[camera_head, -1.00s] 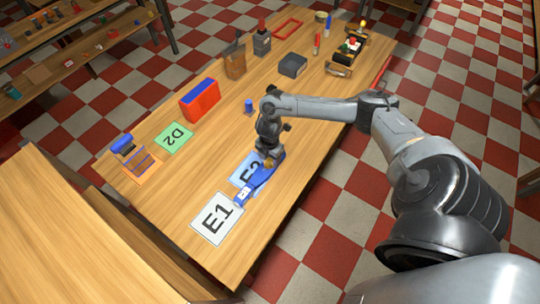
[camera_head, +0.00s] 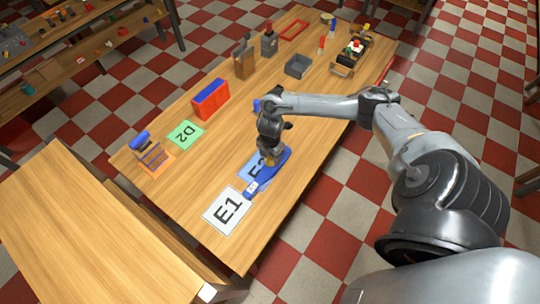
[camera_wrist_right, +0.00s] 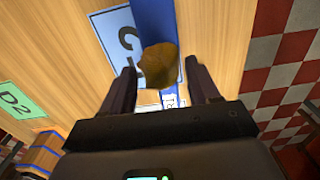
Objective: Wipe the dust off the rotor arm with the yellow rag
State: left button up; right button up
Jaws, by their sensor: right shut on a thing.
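The rotor arm is a long blue piece (camera_head: 281,164) lying slantwise over the blue E2 card (camera_head: 254,166). It also shows in the right wrist view (camera_wrist_right: 152,14), with a white label near its lower end. My right gripper (camera_wrist_right: 162,74) is over the rotor arm, shut on the yellow rag (camera_wrist_right: 159,66), a brownish-yellow lump between its fingers. The rag covers part of the rotor arm and appears to be at its surface; contact is not clear. Dust cannot be made out. My left gripper is not in view.
The white E1 card (camera_head: 228,211) lies beside the rotor arm's lower end. A grey bin (camera_head: 298,66) is farther back.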

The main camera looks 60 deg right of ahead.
jog(key=shift+r+p, duration=1.05)
jog(key=shift+r, duration=0.35)
